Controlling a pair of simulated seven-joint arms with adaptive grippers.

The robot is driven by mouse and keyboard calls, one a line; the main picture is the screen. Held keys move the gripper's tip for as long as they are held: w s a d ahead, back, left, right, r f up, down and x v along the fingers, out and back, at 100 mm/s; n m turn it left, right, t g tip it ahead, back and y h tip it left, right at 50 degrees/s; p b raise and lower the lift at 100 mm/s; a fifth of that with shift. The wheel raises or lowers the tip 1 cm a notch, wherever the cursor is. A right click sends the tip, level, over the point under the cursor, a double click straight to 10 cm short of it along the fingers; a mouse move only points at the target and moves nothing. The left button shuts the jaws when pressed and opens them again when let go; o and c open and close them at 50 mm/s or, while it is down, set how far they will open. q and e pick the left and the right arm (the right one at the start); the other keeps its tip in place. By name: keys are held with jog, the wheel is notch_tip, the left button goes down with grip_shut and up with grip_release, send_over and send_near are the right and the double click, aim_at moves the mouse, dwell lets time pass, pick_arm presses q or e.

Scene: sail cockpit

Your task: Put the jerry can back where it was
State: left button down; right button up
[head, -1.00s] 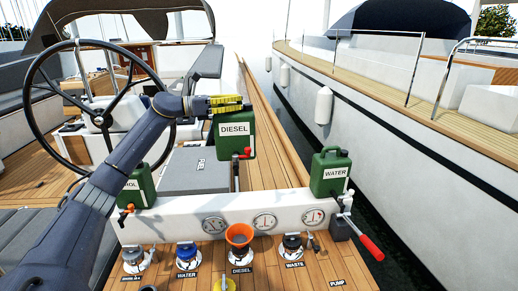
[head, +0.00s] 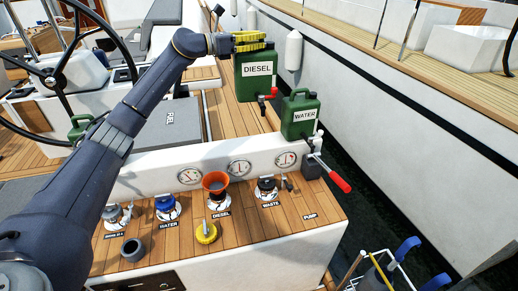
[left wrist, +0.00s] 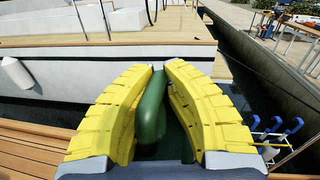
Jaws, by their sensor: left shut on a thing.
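The green jerry can labelled DIESEL (head: 256,76) hangs upright in my left gripper (head: 252,42), whose yellow fingers are shut on its handle at the top. In the left wrist view the two yellow fingers (left wrist: 155,110) close around the green handle (left wrist: 152,108). The can shows just behind and left of the green WATER can (head: 301,116) in the head view. A red tap sits low on its right side. A third green can (head: 80,126) is mostly hidden behind my left arm. My right gripper is not in view.
A white panel with gauges (head: 239,168) stands in front of the cans. A red-handled pump lever (head: 331,174) juts out at right. A grey FUEL locker (head: 170,125) lies behind.

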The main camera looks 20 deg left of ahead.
pick_arm(q)
jog(key=shift+w+d+f, duration=0.15)
jog(key=shift+w+f, duration=0.1)
jog(key=shift+w, duration=0.1)
jog(key=shift+w+a+n+t, duration=0.3)
jog(key=shift+a+n+t, duration=0.1)
jog(key=shift+t, duration=0.1)
jog(key=shift+f, duration=0.15)
notch_tip(320, 180, down, 20)
jog(key=shift+r, duration=0.15)
dwell(0.6)
jog(key=c, duration=1.9)
grip_release()
jog(key=shift+f+y, duration=0.3)
jog(key=shift+f, duration=0.05)
jog(key=shift+c, duration=0.2)
jog(key=o, duration=0.4)
jog(key=shift+o, duration=0.3)
jog(key=shift+r, duration=0.1)
